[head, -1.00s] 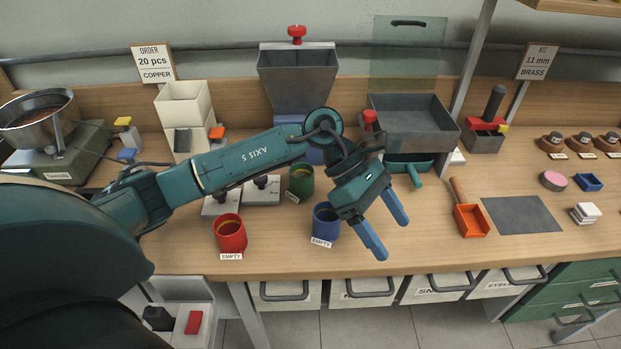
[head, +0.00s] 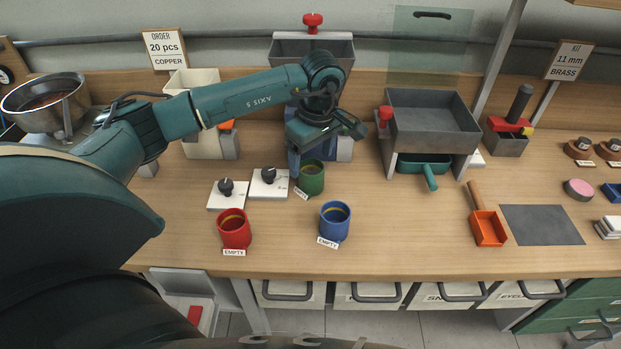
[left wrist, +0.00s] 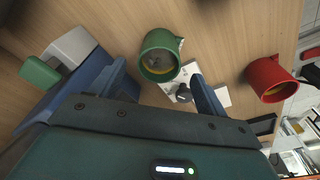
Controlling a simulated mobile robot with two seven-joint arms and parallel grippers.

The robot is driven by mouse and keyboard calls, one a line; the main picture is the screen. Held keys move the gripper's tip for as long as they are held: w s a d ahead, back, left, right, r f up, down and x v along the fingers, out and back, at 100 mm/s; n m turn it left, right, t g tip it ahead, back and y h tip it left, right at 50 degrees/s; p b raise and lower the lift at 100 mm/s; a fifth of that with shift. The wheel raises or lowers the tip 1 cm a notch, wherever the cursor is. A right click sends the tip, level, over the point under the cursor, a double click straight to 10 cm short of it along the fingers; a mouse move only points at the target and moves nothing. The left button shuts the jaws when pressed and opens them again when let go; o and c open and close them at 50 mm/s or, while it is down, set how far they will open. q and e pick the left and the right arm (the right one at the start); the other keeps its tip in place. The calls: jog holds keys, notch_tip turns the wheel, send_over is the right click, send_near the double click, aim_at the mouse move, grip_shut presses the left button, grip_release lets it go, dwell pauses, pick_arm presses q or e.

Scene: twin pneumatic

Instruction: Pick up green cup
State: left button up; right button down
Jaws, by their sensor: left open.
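The green cup (head: 313,180) stands upright on the bench, in front of the hopper and beside a white plate with a black knob. A label sits at its front left. My left gripper (head: 296,172) is open and empty, pointing down just behind and to the left of the cup; one blue finger shows there, and the other is hidden. In the left wrist view the green cup (left wrist: 160,56) shows its open top, just beyond and between the two blue fingertips (left wrist: 158,75), apparently not held. My right gripper is not in view.
A red cup (head: 234,230) and a blue cup (head: 334,222) stand nearer the front edge. Two white knob plates (head: 268,184) lie left of the green cup. The hopper (head: 318,50) rises behind. The bench between the blue cup and orange scoop (head: 488,229) is clear.

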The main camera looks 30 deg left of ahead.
aim_at(311, 172)
pick_arm(q)
notch_tip(311, 172, down, 5)
jog(key=shift+w+a+f+p, duration=0.1)
jog(key=shift+f+p, duration=0.05)
jog(key=shift+p, duration=0.5)
jog(key=c, duration=1.2)
notch_tip(311, 172, up, 10)
jog(key=b, duration=0.2)
jog(key=s+d+m, duration=0.3)
jog(key=m, duration=0.2)
jog(key=s+d+f+m+h+p, duration=0.1)
jog(key=s+d+m, duration=0.2)
jog(key=d+m, duration=0.1)
jog(key=s+d+m+t, duration=0.1)
jog(key=s+d+m, duration=0.3)
jog(key=m, duration=0.2)
jog(key=shift+s+f+p, duration=0.1)
jog(key=shift+f+p, duration=0.1)
jog(key=shift+p, duration=0.15)
